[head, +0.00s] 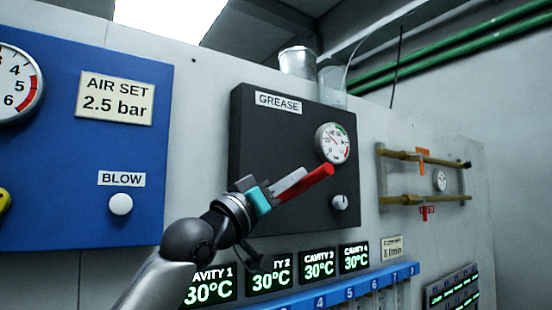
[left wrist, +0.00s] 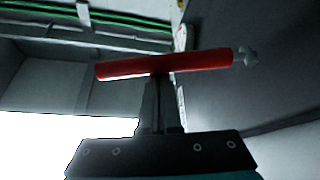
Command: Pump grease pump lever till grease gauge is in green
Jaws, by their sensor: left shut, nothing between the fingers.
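The grease pump panel (head: 262,130) is a dark box labelled GREASE on the wall, in the middle of the head view. Its round grease gauge (head: 333,143) has a green part at the upper right and a red part at the lower right; the needle is too small to read surely. The red pump lever (head: 310,182) slants up to the right in front of the panel. My left gripper (head: 303,175) is shut and empty, its fingertips right at the lever. In the left wrist view the lever (left wrist: 190,66) lies across the ends of the closed fingers (left wrist: 158,82); contact is unclear.
A grey knob (head: 340,202) sits low on the panel. Left is a blue panel (head: 60,190) with a white BLOW button (head: 121,204). Below are temperature displays (head: 319,263) and a blue numbered rail (head: 385,284). Brass pipes (head: 425,157) are on the right.

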